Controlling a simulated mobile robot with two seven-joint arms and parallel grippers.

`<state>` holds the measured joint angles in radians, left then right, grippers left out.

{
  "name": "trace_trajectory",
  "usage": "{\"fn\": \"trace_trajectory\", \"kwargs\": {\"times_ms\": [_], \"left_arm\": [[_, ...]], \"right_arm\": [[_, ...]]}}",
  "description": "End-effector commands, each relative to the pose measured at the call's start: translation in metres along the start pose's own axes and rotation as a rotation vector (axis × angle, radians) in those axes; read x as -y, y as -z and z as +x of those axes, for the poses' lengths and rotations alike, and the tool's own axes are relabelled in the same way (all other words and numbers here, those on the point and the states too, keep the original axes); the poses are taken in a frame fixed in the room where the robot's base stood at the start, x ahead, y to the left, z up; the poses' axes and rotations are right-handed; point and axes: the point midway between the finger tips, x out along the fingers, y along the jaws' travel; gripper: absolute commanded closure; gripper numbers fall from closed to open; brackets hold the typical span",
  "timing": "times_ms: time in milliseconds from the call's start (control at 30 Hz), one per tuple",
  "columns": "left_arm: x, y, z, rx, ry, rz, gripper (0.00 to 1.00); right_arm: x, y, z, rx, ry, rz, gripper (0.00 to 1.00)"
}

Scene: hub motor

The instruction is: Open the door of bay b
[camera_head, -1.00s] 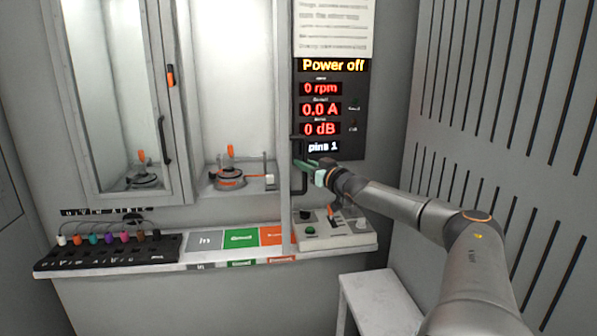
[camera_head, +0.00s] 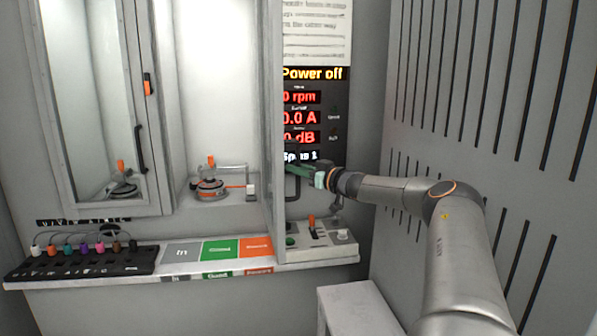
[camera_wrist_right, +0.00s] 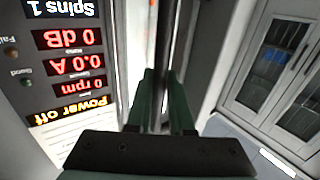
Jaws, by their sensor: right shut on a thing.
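The door of bay b (camera_head: 274,120) stands swung out, seen nearly edge-on in the head view, at the right side of the open middle bay (camera_head: 205,90). Its dark bar handle (camera_head: 292,187) is on the side facing the display. My right gripper (camera_head: 303,171) reaches in from the right and is shut on this handle. In the right wrist view the green fingers (camera_wrist_right: 163,100) sit on both sides of the dark handle bar (camera_wrist_right: 164,45). The fingertips are partly hidden in the head view. My left gripper is not in view.
A motor on a stand (camera_head: 209,188) sits in the open bay. The left bay's door (camera_head: 90,100) is closed. The display (camera_head: 315,115) reads "Power off". A control box (camera_head: 320,237), coloured pads (camera_head: 219,251) and a dark connector rack (camera_head: 85,262) lie on the ledge. A slatted wall is at right.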

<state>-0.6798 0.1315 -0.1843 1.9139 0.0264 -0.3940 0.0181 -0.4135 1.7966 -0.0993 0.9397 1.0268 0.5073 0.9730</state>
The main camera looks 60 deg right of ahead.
Motion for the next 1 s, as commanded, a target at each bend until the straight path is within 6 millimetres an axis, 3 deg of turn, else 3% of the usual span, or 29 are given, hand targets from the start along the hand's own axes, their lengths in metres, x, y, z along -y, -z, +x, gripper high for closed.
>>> {"fn": "trace_trajectory", "kwargs": {"times_ms": [400,433,667,1000], "left_arm": [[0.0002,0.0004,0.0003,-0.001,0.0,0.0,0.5],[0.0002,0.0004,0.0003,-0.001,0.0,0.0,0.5],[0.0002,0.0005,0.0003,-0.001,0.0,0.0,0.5],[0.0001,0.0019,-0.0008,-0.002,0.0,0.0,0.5]], "right_arm": [[0.0011,-0.0007,0.0001,0.002,0.005,0.0,1.0],[0.0011,-0.0006,0.0001,0.002,0.005,0.0,0.77],[0.0009,0.0001,0.0001,0.001,0.004,0.0,0.51],[0.0,0.0021,-0.0009,-0.002,0.002,-0.001,0.5]]}}
